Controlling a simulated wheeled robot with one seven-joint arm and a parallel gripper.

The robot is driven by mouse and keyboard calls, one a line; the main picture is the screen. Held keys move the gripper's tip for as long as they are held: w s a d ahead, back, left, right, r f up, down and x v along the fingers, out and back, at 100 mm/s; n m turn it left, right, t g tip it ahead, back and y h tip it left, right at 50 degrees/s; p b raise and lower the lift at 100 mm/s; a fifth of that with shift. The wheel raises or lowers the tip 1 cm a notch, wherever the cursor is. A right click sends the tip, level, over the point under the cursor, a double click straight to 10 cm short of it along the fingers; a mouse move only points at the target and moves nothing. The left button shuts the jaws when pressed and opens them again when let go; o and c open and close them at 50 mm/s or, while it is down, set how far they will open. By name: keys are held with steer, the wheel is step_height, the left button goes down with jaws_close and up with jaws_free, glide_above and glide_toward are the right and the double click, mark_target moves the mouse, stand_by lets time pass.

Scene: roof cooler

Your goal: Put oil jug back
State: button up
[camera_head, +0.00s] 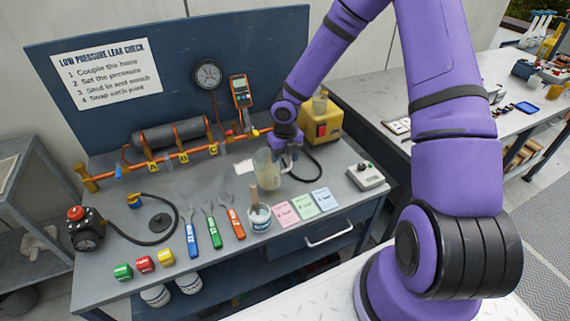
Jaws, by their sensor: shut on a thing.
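The oil jug (265,172) is a translucent, pale beige vessel over the middle of the grey bench. My gripper (288,148) comes down from above on the jug's right side and is shut on it. The fingers are small here, and their exact hold on the jug is partly hidden. The jug looks upright. I cannot tell whether its base touches the bench or hangs just above it.
A yellow pump (321,122) with a black hose stands right behind my gripper. A white pot with a brush (259,215) stands just in front of the jug. Coloured cards (304,206) and a grey box (366,177) lie to the right. Bare bench (213,178) shows to the left.

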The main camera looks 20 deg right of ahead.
steer(key=shift+f, duration=1.5)
steer(key=shift+f, duration=0.1)
steer(key=o, duration=1.2)
